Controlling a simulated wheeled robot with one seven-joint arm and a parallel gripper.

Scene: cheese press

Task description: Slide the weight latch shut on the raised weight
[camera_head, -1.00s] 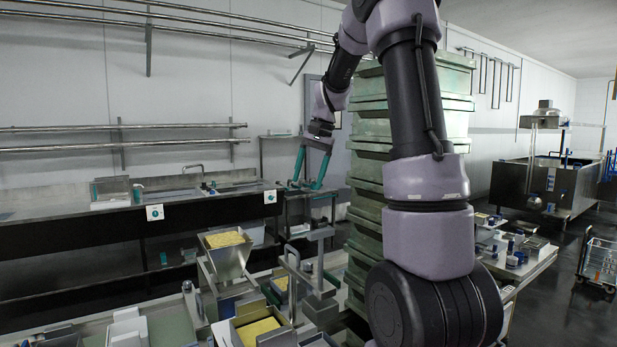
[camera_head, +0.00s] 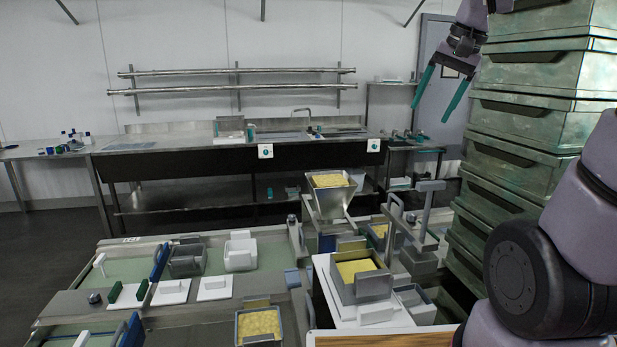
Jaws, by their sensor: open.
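My gripper (camera_head: 431,113) is at the upper right with its two teal fingers pointing down, spread apart and empty. It is in the air in front of the back wall, left of the stacked green crates. Below it stands what looks like the press, with a slanted grey post (camera_head: 402,218) and a grey block (camera_head: 419,261), probably the weight, under an upright bar with a flat top (camera_head: 430,186). The gripper appears well above these parts and touches nothing. I cannot make out the weight latch or its position at this size.
A tall stack of green crates (camera_head: 545,105) stands close on the right. A yellow-filled box (camera_head: 357,271) sits left of the block, and a hopper of yellow pieces (camera_head: 332,192) behind it. A long sink counter (camera_head: 215,160) lines the wall.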

